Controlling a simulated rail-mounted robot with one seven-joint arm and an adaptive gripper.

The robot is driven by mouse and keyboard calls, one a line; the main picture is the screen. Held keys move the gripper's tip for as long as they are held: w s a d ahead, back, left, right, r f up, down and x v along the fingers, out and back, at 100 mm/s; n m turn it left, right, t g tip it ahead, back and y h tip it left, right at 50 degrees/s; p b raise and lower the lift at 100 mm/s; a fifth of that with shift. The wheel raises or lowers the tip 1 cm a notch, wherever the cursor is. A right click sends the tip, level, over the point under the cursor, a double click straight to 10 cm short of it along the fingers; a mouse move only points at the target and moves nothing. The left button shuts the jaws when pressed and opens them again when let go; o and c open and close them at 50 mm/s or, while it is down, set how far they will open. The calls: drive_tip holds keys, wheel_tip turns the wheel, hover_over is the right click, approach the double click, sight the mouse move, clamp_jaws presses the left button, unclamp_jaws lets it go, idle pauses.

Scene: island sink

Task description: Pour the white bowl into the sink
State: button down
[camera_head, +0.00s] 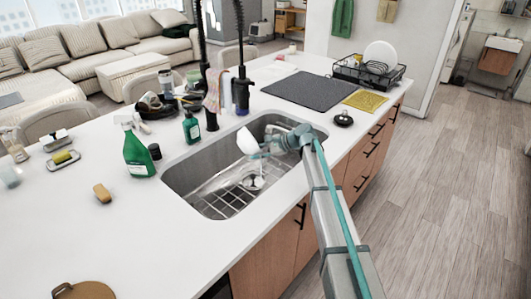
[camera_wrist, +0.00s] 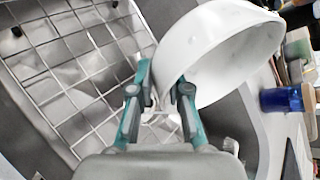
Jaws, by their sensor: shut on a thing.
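The white bowl (camera_head: 247,141) is over the steel sink (camera_head: 180,180) in the head view, tipped well onto its side. My gripper (camera_head: 266,151) reaches in from the right and is shut on the bowl's rim. In the wrist view the fingers (camera_wrist: 167,98) pinch the near edge of the bowl (camera_wrist: 225,45), which fills the upper right. The wire rack (camera_wrist: 75,65) on the sink floor shows to the left. A whitish patch (camera_head: 253,180) lies below the bowl near the drain; I cannot tell what it is. The bowl's inside is only partly visible.
A green bottle (camera_head: 137,155) and a smaller green bottle (camera_head: 191,128) stand left of the sink. A dark drying mat (camera_head: 308,90) and a dish rack (camera_head: 368,75) are at the back right. The front left counter is mostly clear.

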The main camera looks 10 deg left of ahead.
drive_tip(key=shift+w+d+r+y+b, duration=0.1)
drive_tip(key=shift+d+r+y+b, duration=0.1)
drive_tip(key=shift+y+b, duration=0.4)
drive_tip(key=shift+r+m+y, duration=0.1)
drive_tip(key=shift+m+y, duration=0.2)
